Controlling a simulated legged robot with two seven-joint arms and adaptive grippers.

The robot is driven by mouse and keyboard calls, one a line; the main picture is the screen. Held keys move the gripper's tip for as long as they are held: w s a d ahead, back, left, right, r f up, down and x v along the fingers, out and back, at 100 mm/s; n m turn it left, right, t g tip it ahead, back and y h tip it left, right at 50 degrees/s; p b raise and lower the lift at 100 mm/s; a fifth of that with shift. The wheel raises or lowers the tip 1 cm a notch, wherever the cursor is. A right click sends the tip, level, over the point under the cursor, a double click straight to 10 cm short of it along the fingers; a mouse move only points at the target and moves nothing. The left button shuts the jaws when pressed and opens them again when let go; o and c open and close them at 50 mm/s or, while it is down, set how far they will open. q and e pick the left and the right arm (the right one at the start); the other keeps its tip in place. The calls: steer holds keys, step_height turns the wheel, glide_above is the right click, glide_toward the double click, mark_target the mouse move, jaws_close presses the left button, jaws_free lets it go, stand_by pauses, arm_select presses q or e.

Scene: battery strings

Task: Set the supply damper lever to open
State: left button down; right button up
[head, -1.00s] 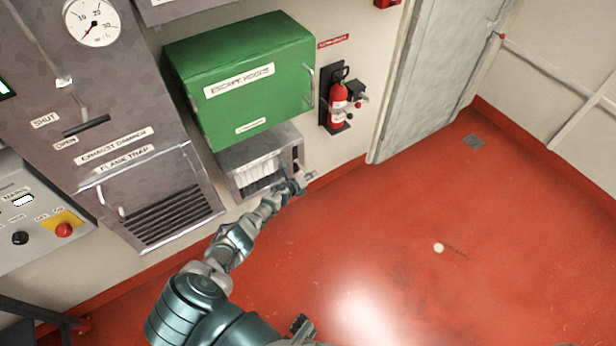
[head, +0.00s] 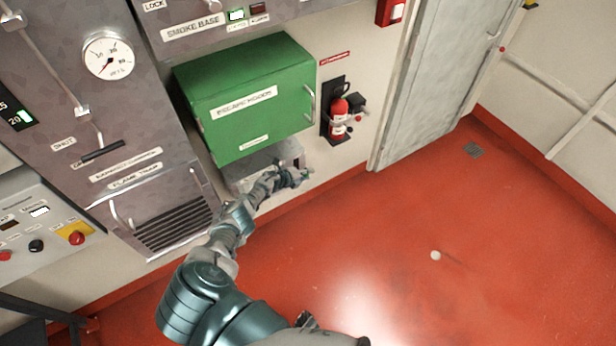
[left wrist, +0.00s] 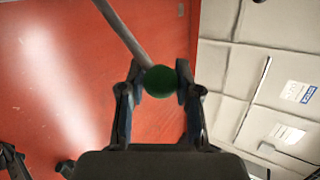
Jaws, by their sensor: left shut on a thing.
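In the left wrist view a round green knob (left wrist: 160,81) on a pale grey rod (left wrist: 124,35) sits between the two fingers of my left gripper (left wrist: 157,84). The fingers touch the knob from both sides. In the head view my left gripper (head: 297,178) is at the lower right of the grey louvred box (head: 288,153) under the green cabinet. A bit of green shows at its fingertips there. The arm hides much of the box front and the lever's mount. No open or shut mark for this lever can be read. A dark part, perhaps my right gripper, shows at the bottom.
The green escape hoods cabinet (head: 245,100) hangs just above the box. A fire extinguisher (head: 338,118) is on the wall to the right. A grey panel with an exhaust damper slot (head: 102,152) is at left.

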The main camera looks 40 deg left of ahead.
arm_select(q)
steer(key=shift+w+a+r, duration=0.3)
steer(key=shift+a+r, duration=0.25)
steer(key=shift+r, duration=0.1)
steer(key=c, duration=0.8)
jaws_free()
steer(key=shift+f, duration=0.15)
steer(key=shift+s+f, duration=0.2)
steer(key=shift+s, duration=0.1)
steer(key=v, duration=1.1)
steer(key=shift+s+r, duration=0.2)
steer(key=shift+s, duration=0.1)
